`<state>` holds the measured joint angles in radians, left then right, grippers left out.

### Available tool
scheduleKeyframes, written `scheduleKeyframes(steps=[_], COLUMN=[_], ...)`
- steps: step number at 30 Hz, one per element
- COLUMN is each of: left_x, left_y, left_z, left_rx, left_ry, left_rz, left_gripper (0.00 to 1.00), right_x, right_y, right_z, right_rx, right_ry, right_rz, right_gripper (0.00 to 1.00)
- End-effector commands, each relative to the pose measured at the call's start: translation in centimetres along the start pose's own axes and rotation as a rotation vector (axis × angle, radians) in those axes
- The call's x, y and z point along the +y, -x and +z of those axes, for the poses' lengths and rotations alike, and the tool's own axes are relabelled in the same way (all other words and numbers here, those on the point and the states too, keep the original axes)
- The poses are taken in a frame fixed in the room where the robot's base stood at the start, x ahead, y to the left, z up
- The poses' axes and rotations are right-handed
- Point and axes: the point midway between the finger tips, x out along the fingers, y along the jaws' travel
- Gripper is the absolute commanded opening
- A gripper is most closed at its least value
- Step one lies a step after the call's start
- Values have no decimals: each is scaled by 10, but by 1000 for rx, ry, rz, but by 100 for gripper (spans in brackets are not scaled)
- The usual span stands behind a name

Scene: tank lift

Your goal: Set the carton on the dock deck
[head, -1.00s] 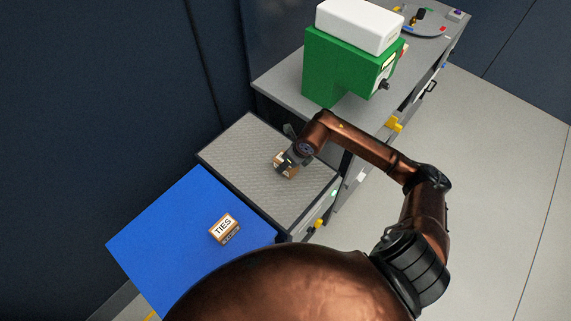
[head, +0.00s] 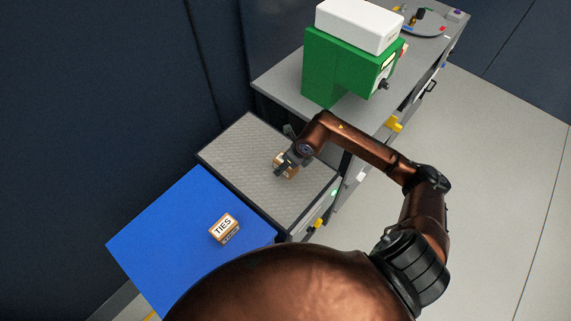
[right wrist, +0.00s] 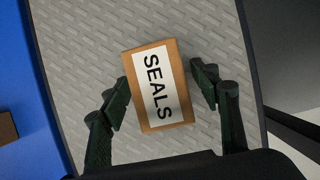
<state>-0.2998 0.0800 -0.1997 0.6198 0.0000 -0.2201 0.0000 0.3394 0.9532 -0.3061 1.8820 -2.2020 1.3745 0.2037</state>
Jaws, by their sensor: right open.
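A tan carton with a white label reading SEALS (right wrist: 157,86) lies flat on a grey textured deck (right wrist: 80,35), label up, in the right wrist view. My right gripper (right wrist: 161,82) is open around it, one finger on each side. The left finger is very close to the carton's side; whether it touches I cannot tell. A gap shows at the right finger. In the head view the carton (head: 291,171) is partly hidden under my right gripper (head: 284,163), on the grey deck (head: 245,150). My left gripper is not in view.
A blue surface (head: 165,235) adjoins the deck and holds a second carton labelled TIES (head: 224,227). A grey bench (head: 285,83) beyond the deck carries a green machine with a white top (head: 330,65). The deck's left part is clear.

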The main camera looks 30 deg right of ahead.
Motion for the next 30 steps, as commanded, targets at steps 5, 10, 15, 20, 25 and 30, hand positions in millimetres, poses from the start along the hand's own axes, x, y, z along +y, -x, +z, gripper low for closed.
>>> scheduleKeyframes(steps=[5, 10, 15, 20, 25, 30], left_x=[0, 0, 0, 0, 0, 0], left_y=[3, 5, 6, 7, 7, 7], left_z=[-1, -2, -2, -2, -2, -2], left_rx=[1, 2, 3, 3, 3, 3], left_ry=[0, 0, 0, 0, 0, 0], left_rz=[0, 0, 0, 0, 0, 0], left_gripper=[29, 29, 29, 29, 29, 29], right_x=[-2, -2, -1, 0, 0, 0], right_y=[29, 66, 97, 114, 119, 119], right_z=[1, 1, 1, 0, 0, 0], right_rx=[-2, -3, -2, -1, -1, -1], right_ry=[2, 3, 3, 1, 0, 0], right_rz=[-5, -5, -4, -1, -1, -1], right_gripper=[57, 57, 57, 57, 57, 57])
